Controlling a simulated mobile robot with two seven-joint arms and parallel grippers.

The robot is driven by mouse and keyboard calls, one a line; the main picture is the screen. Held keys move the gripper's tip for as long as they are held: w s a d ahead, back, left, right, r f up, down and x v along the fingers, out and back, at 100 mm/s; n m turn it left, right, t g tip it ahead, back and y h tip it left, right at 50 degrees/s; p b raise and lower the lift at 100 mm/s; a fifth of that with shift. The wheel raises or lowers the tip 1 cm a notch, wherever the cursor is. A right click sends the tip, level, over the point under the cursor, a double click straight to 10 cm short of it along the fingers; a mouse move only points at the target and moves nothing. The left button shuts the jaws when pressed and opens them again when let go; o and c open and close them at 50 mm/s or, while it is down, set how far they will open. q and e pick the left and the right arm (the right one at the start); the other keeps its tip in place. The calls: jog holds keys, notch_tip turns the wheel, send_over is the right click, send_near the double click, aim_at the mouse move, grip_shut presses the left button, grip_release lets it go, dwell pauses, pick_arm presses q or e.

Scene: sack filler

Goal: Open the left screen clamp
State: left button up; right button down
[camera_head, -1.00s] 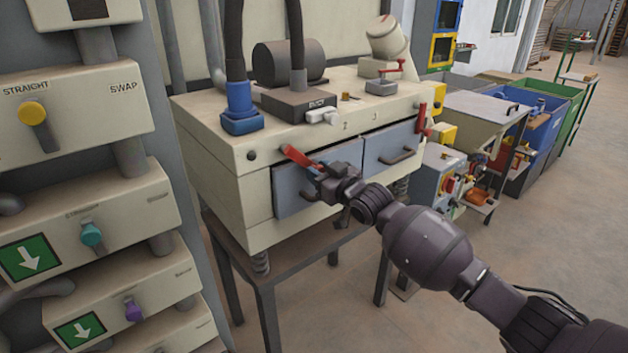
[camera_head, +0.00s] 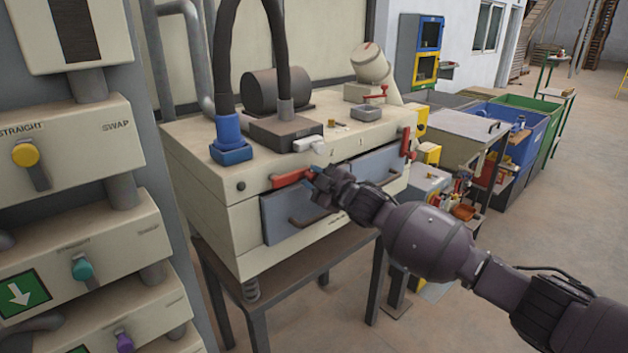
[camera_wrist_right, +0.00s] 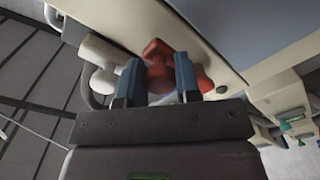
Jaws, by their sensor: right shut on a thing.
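The left screen clamp is a red lever (camera_head: 291,178) at the left front edge of the cream screen box (camera_head: 205,150). It lies nearly level, its right end slightly raised. My right gripper (camera_head: 316,178) is shut on the lever's right end, in front of the box. In the right wrist view, the red clamp (camera_wrist_right: 157,58) sits between the blue fingertips of my right gripper (camera_wrist_right: 157,82). The fingers partly hide it. My left gripper is not in view.
A second red clamp (camera_head: 406,142) stands upright at the box's right front corner. Grey drawers (camera_head: 283,222) with handles sit below. A white fitting (camera_head: 307,144) is on top, close above my gripper. A panel of coloured knobs (camera_head: 25,155) stands at left.

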jog(key=shift+r, duration=0.2)
dwell(0.4)
jog(key=c, duration=0.8)
grip_release()
jog(key=v, duration=1.1)
jog(key=shift+w, duration=0.1)
